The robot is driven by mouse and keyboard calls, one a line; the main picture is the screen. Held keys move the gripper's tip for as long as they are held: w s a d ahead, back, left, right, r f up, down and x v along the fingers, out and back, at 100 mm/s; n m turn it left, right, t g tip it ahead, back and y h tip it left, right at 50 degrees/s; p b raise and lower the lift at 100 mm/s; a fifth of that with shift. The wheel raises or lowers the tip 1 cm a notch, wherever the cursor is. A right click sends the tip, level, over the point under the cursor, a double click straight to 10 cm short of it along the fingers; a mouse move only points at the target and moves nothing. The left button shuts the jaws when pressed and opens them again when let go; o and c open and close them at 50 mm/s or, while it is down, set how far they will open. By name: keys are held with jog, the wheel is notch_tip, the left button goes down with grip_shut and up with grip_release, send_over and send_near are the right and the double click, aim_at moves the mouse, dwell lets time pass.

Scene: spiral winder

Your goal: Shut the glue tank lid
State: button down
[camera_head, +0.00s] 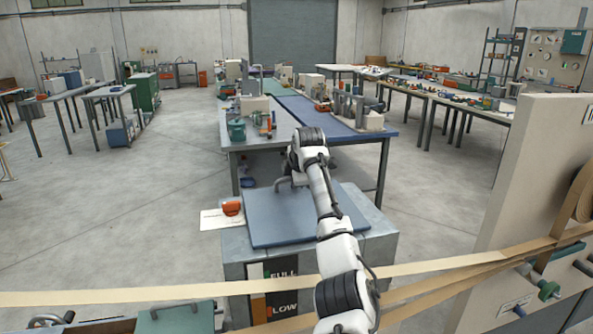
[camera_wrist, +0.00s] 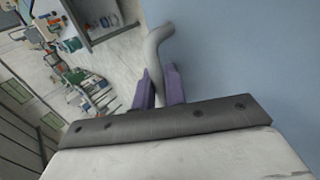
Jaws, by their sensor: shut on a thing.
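The glue tank (camera_head: 385,232) is a grey box with a FULL/LOW gauge on its front. Its flat blue lid (camera_head: 275,228) lies over the top, looking nearly level. I cannot tell whether a gap remains under it. A grey bent handle (camera_head: 284,184) stands at the lid's far left part. In the wrist view the handle (camera_wrist: 155,45) passes between the purple fingers of my gripper (camera_wrist: 158,84), which is shut on it. The blue lid (camera_wrist: 235,60) fills the right side there. In the head view my arm hides part of the lid and most of the gripper.
An orange-red object (camera_head: 231,207) sits on a pale ledge left of the tank. Paper strips (camera_head: 150,294) cross in front of the tank. A workbench (camera_head: 262,143) with tools stands beyond it. A beige machine panel (camera_head: 530,180) stands at the right.

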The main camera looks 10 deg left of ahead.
jog(key=shift+w+f+g, duration=0.15)
jog(key=shift+f+g, duration=0.25)
jog(key=shift+f, duration=0.45)
jog(key=c, duration=1.8)
grip_release()
jog(key=b+v, duration=0.1)
jog(key=v, duration=0.3)
jog(key=b+v, duration=0.2)
jog(key=v, duration=0.3)
jog(key=b+v, duration=0.1)
jog(key=v, duration=0.4)
jog(key=shift+a+b, duration=0.25)
jog(key=shift+b, duration=0.1)
jog(key=shift+a, duration=0.1)
